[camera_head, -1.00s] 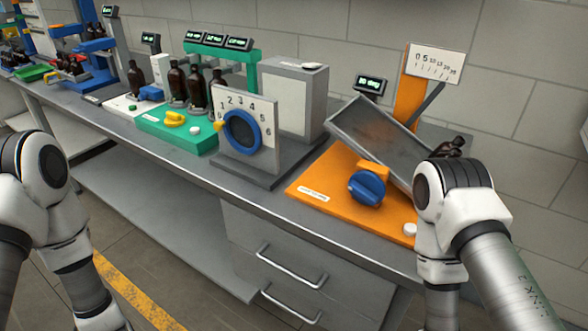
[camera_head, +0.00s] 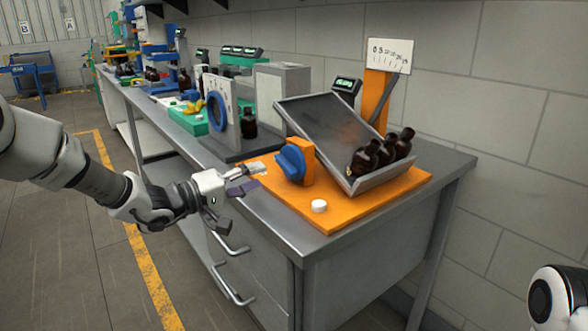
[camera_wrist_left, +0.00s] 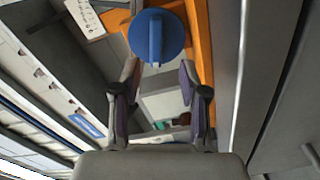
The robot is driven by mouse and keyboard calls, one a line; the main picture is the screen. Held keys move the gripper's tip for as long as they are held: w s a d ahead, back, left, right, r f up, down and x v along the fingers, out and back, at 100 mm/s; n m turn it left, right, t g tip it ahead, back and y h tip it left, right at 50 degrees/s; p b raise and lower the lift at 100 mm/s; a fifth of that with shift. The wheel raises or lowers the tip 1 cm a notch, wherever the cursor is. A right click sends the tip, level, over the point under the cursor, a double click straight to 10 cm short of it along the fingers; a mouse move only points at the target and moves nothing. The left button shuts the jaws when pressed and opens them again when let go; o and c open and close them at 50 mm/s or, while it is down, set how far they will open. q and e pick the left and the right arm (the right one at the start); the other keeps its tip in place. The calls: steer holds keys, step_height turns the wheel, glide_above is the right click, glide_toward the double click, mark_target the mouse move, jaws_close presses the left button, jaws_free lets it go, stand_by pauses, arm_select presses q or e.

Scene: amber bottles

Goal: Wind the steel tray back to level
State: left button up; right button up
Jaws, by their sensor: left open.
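The steel tray (camera_head: 325,122) is tilted on its orange stand (camera_head: 360,205), its left end high and its right end low. A blue knob (camera_head: 291,163) sits on an orange block at the tray's near side. My left gripper (camera_head: 256,178) is open and empty, a short way left of the knob and apart from it. In the left wrist view the knob (camera_wrist_left: 155,36) shows beyond the open fingers (camera_wrist_left: 159,78). My right gripper is out of view.
A white button (camera_head: 319,206) is on the stand's front corner. A white scale board (camera_head: 391,56) with a dark pointer stands behind the tray. A numbered panel with a blue dial (camera_head: 217,111) is to the left. The bench's right end is clear.

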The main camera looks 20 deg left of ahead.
mark_target(282, 167)
arm_select(q)
steer(key=shift+w+d, duration=0.45)
steer(key=shift+w, duration=0.05)
steer(key=shift+w+d+r, duration=0.2)
steer(key=shift+d, duration=0.1)
steer(key=x, duration=0.5)
steer(key=shift+w+d+p, duration=0.1)
steer(key=shift+w+p, duration=0.1)
steer(key=shift+p, duration=0.15)
steer(key=shift+s, duration=0.1)
jaws_close()
